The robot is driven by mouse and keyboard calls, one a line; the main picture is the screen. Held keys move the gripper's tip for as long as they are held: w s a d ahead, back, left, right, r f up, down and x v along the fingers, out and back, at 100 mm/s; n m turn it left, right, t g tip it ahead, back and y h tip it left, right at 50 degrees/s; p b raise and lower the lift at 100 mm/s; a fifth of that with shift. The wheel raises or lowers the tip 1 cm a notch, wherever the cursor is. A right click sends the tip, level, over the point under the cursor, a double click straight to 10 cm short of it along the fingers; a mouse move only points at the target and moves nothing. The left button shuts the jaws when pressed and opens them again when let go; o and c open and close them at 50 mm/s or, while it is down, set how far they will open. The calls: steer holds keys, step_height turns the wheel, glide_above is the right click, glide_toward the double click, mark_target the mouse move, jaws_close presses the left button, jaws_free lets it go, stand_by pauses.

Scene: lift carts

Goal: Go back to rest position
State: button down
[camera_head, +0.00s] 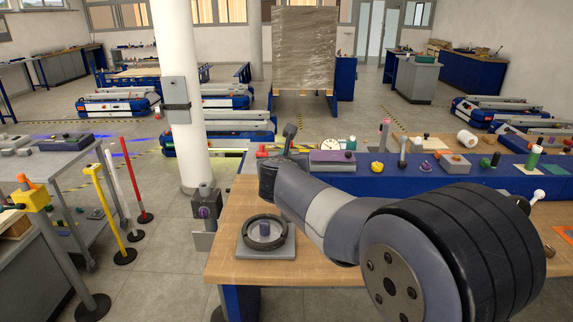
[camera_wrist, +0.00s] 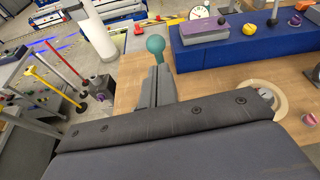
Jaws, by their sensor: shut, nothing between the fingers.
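My gripper (camera_head: 290,132) is at the end of my arm, above the far left part of the wooden table (camera_head: 225,262). In the wrist view its grey fingers (camera_wrist: 157,78) are together, with nothing held between them.
A grey plate with a black ring (camera_head: 247,247) lies on the table left of my arm. A long blue block (camera_head: 410,182) with a purple-topped box (camera_head: 332,158) and small items runs along the back. Yellow (camera_head: 108,212) and red posts stand left, near a white pillar (camera_head: 176,60).

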steer(key=shift+s+r, duration=0.15)
steer(key=w+f, duration=0.6)
steer(key=w, duration=0.2)
steer(key=shift+d, duration=0.15)
stand_by(0.5)
steer(key=shift+s, duration=0.1)
